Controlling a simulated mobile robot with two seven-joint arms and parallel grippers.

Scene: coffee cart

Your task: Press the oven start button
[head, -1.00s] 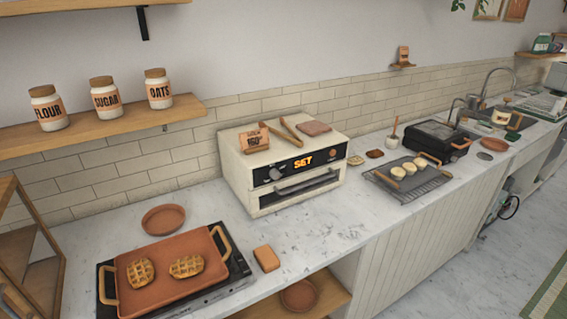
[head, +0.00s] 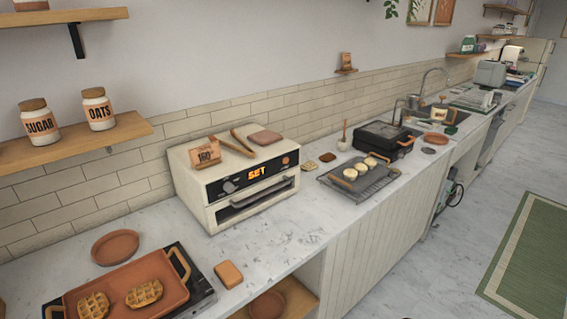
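The oven (head: 222,190) is a cream countertop box on the marble counter, left of the picture's middle. Its dark front panel has a display (head: 256,174) reading "SET" in orange, a round knob (head: 229,187) to the left and a small orange-red button (head: 286,161) to the right. The oven door (head: 262,196) with its bar handle looks shut. A card reading "160" (head: 206,154), wooden tongs (head: 236,145) and a folded brown cloth (head: 265,138) are on top. Neither of my grippers is in view.
A tray with two waffles (head: 170,297) sits on a dark hob at the lower left. A rack tray with pale rounds (head: 379,188) and a black grill (head: 377,141) stand right of the oven. The counter before the oven (head: 280,240) is mostly clear.

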